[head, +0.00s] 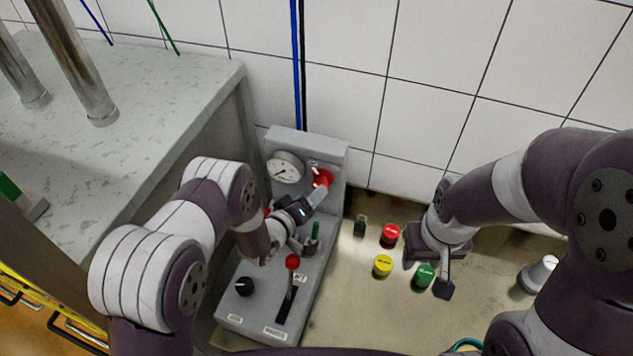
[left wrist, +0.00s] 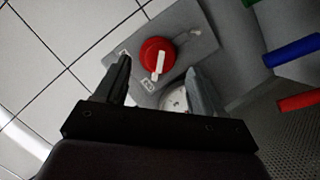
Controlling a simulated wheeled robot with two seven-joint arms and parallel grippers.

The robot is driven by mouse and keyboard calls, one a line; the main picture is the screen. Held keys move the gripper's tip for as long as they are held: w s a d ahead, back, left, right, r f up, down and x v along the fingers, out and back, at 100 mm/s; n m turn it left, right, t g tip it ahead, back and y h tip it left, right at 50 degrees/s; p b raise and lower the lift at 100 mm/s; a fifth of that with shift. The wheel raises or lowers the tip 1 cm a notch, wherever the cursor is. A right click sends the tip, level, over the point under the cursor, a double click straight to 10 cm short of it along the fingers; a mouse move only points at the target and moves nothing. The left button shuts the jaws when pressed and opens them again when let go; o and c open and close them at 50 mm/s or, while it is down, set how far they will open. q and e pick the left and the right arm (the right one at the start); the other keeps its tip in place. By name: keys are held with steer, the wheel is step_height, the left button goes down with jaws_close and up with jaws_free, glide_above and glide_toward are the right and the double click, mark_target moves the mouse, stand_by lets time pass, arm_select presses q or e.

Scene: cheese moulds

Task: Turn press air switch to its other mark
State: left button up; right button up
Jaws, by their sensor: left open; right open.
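The grey control box (head: 257,313) stands against the tiled wall. A red rotary switch (head: 323,176) with a white bar sits on its upright panel, right of a round gauge (head: 284,168). In the left wrist view the red switch (left wrist: 157,57) shows clearly, its white bar pointing down the picture, with small labels beside it. My left gripper (head: 314,203) is open in front of the panel. Its fingers, also in the left wrist view (left wrist: 160,82), stand on either side of the switch's line, apparently not touching it. My right gripper (head: 428,271) is open and empty above the bench.
The box's sloped front carries a black knob (head: 243,287) and a red-topped lever (head: 292,262). Red (head: 390,236), yellow (head: 382,266) and green (head: 424,276) round pieces lie near my right gripper.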

mark_target(321, 182)
arm_select(q)
steer(key=p+x, duration=0.1)
steer(key=x, duration=0.3)
steer(key=shift+w, duration=0.25)
steer(key=c, duration=1)
steer(key=shift+d, duration=0.1)
steer(key=shift+c, duration=0.3)
arm_select(e)
steer(key=shift+w+r, duration=0.15)
steer(key=shift+r, duration=0.5)
